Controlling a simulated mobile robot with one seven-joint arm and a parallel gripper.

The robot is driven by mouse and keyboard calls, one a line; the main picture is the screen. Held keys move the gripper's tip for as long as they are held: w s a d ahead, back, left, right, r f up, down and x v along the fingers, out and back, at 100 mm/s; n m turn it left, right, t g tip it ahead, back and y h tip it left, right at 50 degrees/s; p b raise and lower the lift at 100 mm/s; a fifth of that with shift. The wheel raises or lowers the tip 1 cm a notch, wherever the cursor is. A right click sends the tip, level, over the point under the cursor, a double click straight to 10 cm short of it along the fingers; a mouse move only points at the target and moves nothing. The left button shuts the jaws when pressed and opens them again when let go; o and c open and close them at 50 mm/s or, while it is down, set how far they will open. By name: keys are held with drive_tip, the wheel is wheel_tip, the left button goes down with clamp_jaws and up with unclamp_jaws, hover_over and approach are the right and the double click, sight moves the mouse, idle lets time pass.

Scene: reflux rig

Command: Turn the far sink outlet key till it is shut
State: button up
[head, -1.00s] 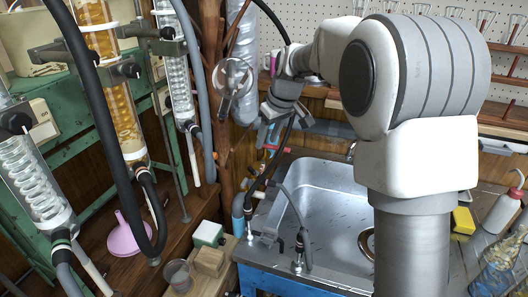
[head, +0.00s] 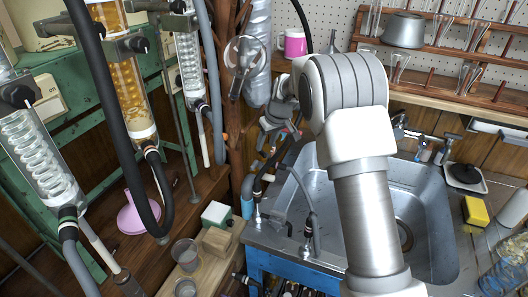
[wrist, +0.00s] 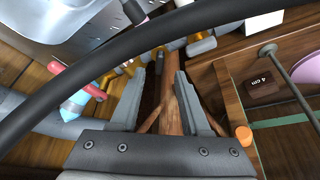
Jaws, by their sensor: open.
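The steel sink (head: 345,262) fills the lower middle of the head view. On its left rim stand two hose outlets: the far outlet (head: 257,212) and the near outlet (head: 309,240). I cannot make out the far outlet's key or its angle. My gripper (head: 280,127) is above and behind the far outlet, apart from it. In the wrist view my gripper (wrist: 169,64) is open, with nothing held between its fingers. A brown wooden post (wrist: 176,92) shows beyond the gap. A red handle (wrist: 76,78) lies left of the fingers.
A dark hose (wrist: 105,82) crosses close in front of the wrist camera. Glass condensers (head: 125,105) and a green frame (head: 65,125) stand at left. A yellow sponge (head: 475,211) lies right of the sink. A pink mug (head: 292,43) stands on the back shelf.

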sight(263, 152)
drive_tip(key=x, duration=0.4)
clamp_jaws()
idle(0.4)
